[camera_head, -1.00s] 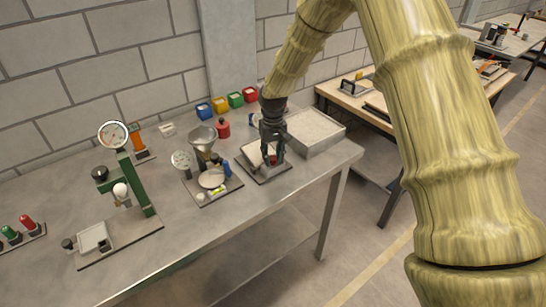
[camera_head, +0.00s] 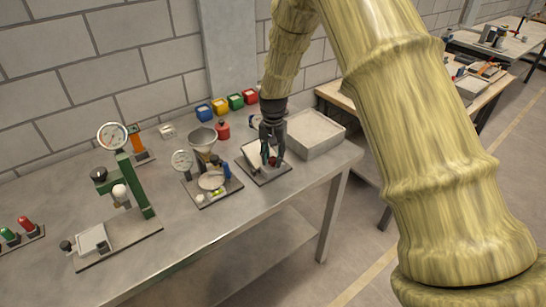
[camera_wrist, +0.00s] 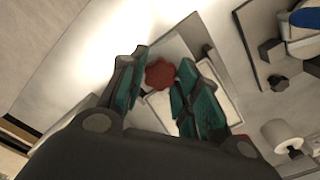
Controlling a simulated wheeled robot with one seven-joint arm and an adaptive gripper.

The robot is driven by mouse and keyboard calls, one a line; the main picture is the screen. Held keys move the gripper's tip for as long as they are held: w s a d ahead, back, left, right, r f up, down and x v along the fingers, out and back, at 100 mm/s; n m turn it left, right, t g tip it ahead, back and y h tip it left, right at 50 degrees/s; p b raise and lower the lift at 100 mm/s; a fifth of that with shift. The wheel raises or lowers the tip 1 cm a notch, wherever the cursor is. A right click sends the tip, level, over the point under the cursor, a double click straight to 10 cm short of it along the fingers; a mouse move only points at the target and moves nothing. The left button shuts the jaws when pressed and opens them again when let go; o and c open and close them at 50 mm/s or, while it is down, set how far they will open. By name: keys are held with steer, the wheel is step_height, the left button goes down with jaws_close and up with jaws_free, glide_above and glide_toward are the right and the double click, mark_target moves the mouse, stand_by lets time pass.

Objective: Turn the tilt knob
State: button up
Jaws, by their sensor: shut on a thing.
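The tilt knob is a red lobed knob (camera_wrist: 160,73) on the tilting sandbed. In the wrist view it sits between the two teal-padded fingers of my gripper (camera_wrist: 155,88). In the head view my gripper (camera_head: 272,152) points down over the sandbed (camera_head: 262,176), a small unit with a pale bed on a dark base plate. My gripper is shut on the knob. The fingers hide most of the knob in the head view, where only a little red shows. The pale bed looks tilted.
A large sand-filled tray (camera_head: 313,133) stands close on the right. Coloured bins (camera_head: 220,106) line the wall. The table's front is clear.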

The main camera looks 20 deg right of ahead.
mark_target(274, 159)
steer(key=shift+w+r, duration=0.1)
stand_by(0.3)
steer(key=o, duration=1)
step_height(274, 159, up, 12)
steer(key=shift+f, duration=0.1)
steer(key=shift+d, duration=0.1)
